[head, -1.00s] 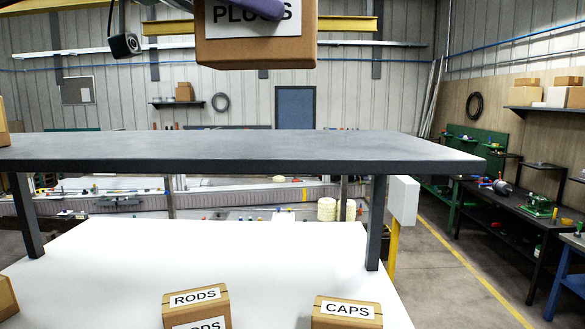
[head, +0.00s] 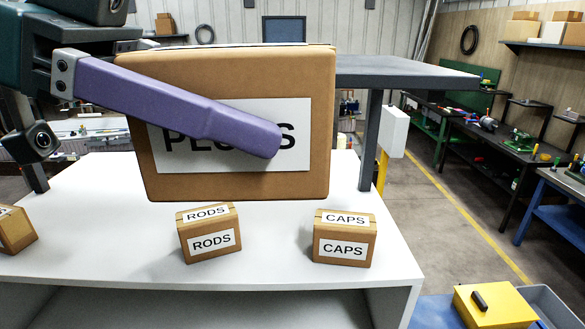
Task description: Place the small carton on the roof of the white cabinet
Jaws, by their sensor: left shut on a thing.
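A brown carton with a white label (head: 315,85), reading PLUGS in the earlier frame, hangs large and close in the upper middle of the head view. My left gripper (head: 262,138) is shut on it. One purple finger lies across its front face and partly covers the label; the other finger is hidden behind the carton. The white cabinet (head: 280,235) stands below and beyond, its flat white roof in view. The carton looks held clear of this roof. My right gripper is not in view.
On the white roof stand a RODS carton (head: 210,235), a CAPS carton (head: 345,238) and another carton (head: 14,230) at the left edge. A grey raised shelf (head: 405,73) on dark legs spans above the roof's back. A yellow box (head: 493,305) is at lower right.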

